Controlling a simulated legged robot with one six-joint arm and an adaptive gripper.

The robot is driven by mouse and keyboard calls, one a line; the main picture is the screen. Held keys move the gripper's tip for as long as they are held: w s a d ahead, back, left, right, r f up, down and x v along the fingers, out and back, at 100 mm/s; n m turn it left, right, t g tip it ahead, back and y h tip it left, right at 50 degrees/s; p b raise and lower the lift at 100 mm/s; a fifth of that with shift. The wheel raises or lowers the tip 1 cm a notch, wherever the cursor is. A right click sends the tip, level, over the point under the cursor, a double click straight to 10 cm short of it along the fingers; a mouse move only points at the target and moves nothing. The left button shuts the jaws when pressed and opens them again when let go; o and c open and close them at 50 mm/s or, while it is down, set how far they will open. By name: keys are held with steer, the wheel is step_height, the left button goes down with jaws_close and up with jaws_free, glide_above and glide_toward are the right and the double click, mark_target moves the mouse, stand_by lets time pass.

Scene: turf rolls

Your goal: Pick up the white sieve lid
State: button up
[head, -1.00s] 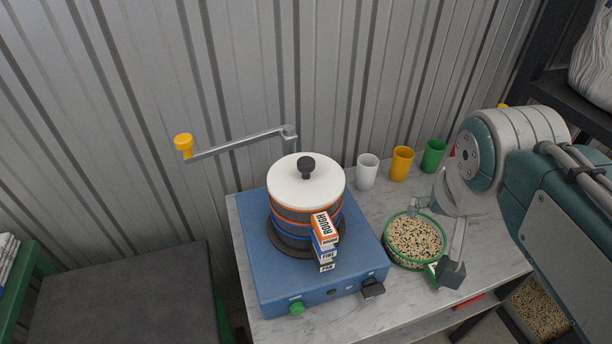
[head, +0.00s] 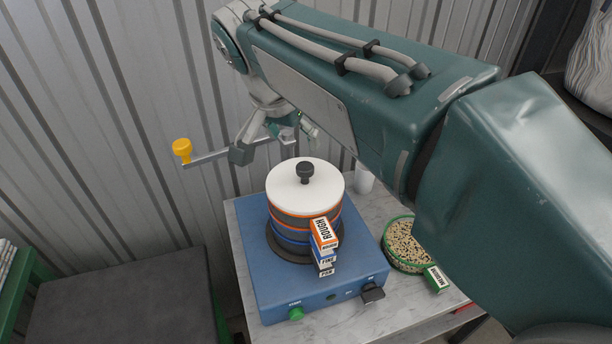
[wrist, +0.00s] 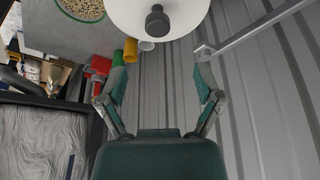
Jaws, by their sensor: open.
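The white sieve lid (head: 291,190) with its black knob (head: 305,171) sits on top of the sieve stack (head: 290,230) on the blue shaker base (head: 258,277). In the wrist view the lid (wrist: 130,18) and its knob (wrist: 157,22) show at the top, beyond the fingertips. My gripper (wrist: 159,84) is open and empty, with its fingers spread wide. In the head view my gripper (head: 264,145) is above and behind the lid, near the crank, apart from the lid; my arm partly hides it.
A metal crank with a yellow knob (head: 182,150) reaches across behind the stack; it also shows in the wrist view (wrist: 250,35). A green-rimmed sieve of seeds (head: 400,262) stands to the right. Cups (wrist: 130,50) stand behind, mostly hidden by my arm in the head view.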

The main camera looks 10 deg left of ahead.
mark_target(304, 167)
steer(key=x, duration=0.4)
steer(key=shift+d+f, duration=0.1)
steer(key=shift+d, duration=0.1)
steer(key=x, duration=0.6)
steer(key=shift+s+a, duration=0.1)
steer(key=shift+a, duration=0.1)
jaws_close()
